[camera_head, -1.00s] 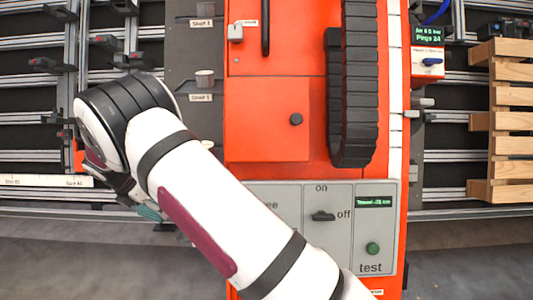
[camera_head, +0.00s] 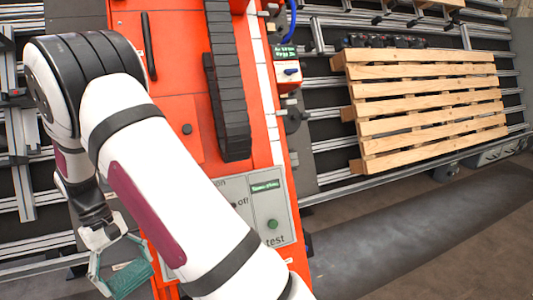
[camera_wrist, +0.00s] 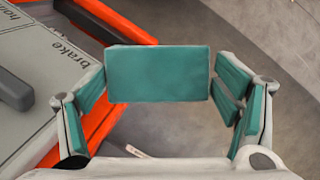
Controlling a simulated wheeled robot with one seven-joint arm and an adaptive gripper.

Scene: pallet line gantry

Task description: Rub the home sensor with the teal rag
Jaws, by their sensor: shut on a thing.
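My gripper (camera_head: 122,262) hangs at the lower left in the head view, beside the front of the orange machine. It is shut on the teal rag (camera_wrist: 158,74), which shows as a flat teal block between the fingers in the wrist view. The rag also shows in the head view (camera_head: 128,280). It is held in the air above the floor, apart from the machine. The finger pads are teal too. I cannot pick out the home sensor for certain in either view.
The orange machine (camera_head: 182,92) bears a grey control panel (camera_head: 283,232) with a green button; in the wrist view a panel (camera_wrist: 30,55) reads "brake". A black cable chain (camera_head: 228,100) runs down the machine. A wooden pallet (camera_head: 425,105) lies at right.

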